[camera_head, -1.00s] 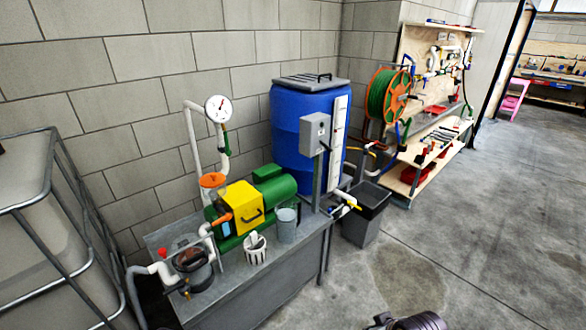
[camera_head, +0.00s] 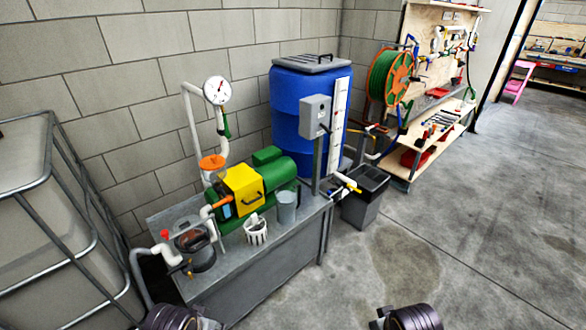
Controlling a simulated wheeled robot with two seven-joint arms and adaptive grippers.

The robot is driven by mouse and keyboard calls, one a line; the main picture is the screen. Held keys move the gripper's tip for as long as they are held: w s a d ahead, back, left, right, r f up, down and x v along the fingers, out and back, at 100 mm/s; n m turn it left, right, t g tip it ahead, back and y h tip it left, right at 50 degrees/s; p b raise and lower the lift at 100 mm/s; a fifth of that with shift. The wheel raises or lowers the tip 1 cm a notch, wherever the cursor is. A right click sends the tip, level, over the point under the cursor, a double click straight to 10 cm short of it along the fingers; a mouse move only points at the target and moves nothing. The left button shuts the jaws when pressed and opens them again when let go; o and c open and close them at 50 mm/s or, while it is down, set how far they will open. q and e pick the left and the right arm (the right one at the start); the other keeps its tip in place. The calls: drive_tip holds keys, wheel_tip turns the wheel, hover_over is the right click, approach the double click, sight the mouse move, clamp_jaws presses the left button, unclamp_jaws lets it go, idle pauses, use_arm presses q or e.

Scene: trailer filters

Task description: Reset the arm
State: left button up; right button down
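Parts of both my arms show at the bottom edge. My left arm's dark ribbed link (camera_head: 172,317) is at the bottom left of centre, in front of the metal bench (camera_head: 270,268). My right arm's dark ribbed link (camera_head: 415,317) is at the bottom right of centre, over the concrete floor. Both are cut off by the frame edge. I cannot make out fingertips on either arm, and no held object shows.
The bench carries a green and yellow pump (camera_head: 243,192), a clear-lidded filter pot (camera_head: 194,243), a white basket (camera_head: 256,230) and a grey cup (camera_head: 286,207). A blue barrel (camera_head: 300,110) and dark bin (camera_head: 365,200) stand behind. A caged tank (camera_head: 40,220) is left. Floor at right is clear.

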use_arm(q)
wheel_tip(320, 180, down, 27)
drive_tip(key=s+a+g+p, duration=0.1)
drive_tip(key=s+a+p, duration=0.2)
use_arm(e)
wheel_tip(320, 180, down, 27)
drive_tip(key=s+d+g, duration=0.1)
drive_tip(key=s+d, duration=0.2)
use_arm(q)
drive_tip(key=s+a+f+p, duration=0.2)
drive_tip(key=s+a+f, duration=0.1)
drive_tip(key=s+f, duration=0.4)
drive_tip(key=s+a+f+g+y+p, duration=0.1)
drive_tip(key=s+a+f, duration=0.3)
drive_tip(key=s+f, duration=0.4)
drive_tip(key=s, duration=0.5)
drive_tip(key=shift+a+f+m+p, duration=0.2)
drive_tip(key=shift+f+m+p, duration=0.1)
drive_tip(key=shift+p, duration=0.05)
use_arm(e)
drive_tip(key=s+d+f, duration=0.3)
drive_tip(key=s+f, duration=0.4)
drive_tip(key=s, duration=0.3)
drive_tip(key=s+d+f+g+h, duration=0.1)
drive_tip(key=s+d+f, duration=0.3)
drive_tip(key=s+f, duration=0.4)
drive_tip(key=shift+s+d+f+n, duration=0.2)
drive_tip(key=shift+s+f+n, duration=0.1)
drive_tip(key=shift+s, duration=0.8)
